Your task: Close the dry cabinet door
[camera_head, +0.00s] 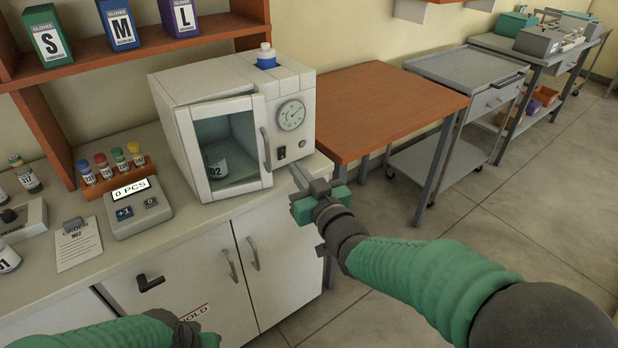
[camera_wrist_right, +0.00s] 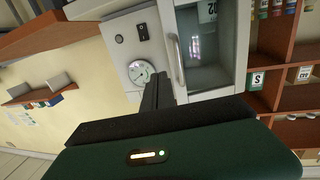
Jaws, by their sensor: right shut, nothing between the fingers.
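The dry cabinet (camera_head: 220,82) is a white box on the counter, with a round dial and a switch at the right of its front. Its glass door (camera_head: 185,150) has a white frame and a curved handle (camera_head: 266,150) on the right side. The door looks slightly ajar, standing a little proud of the front. A labelled bottle (camera_head: 215,165) shows behind the glass. My right gripper (camera_head: 298,177) is shut and empty, just right of the door and below the dial. In the right wrist view its fingers (camera_wrist_right: 157,88) point at the front panel beside the handle (camera_wrist_right: 175,60). My left gripper (camera_head: 195,338) is at the bottom edge, partly cut off.
A white bottle (camera_head: 266,56) stands on the cabinet. Left on the counter are a counter device (camera_head: 138,208), a rack of colored-cap vials (camera_head: 108,180) and an order sheet (camera_head: 78,244). A wooden table (camera_head: 380,105) stands close at the right.

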